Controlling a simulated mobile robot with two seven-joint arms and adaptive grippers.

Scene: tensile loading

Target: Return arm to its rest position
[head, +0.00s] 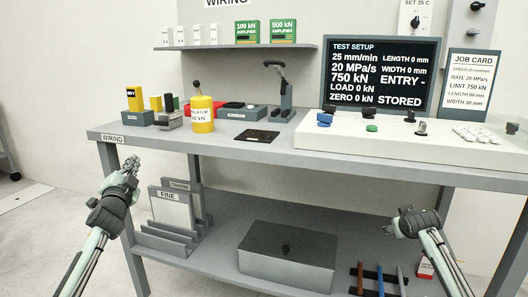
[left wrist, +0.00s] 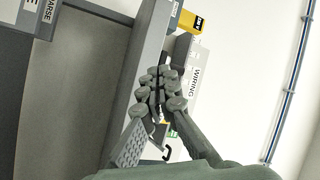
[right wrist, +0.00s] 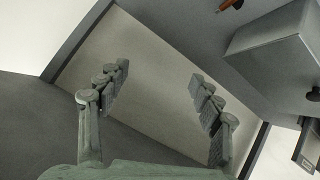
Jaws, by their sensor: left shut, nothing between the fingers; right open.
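My right gripper (head: 397,226) is low on the right, in front of the bench. In the right wrist view its fingers (right wrist: 158,85) are wide apart and empty. Which arm the task means cannot be told from the frames.
The grey bench (head: 220,150) has a lower shelf with a lidded grey box (head: 287,262) and a FINE rack (head: 172,212). A yellow cylinder (head: 202,118) stands near the front edge. A white panel with knobs (head: 350,138) fills the right side.

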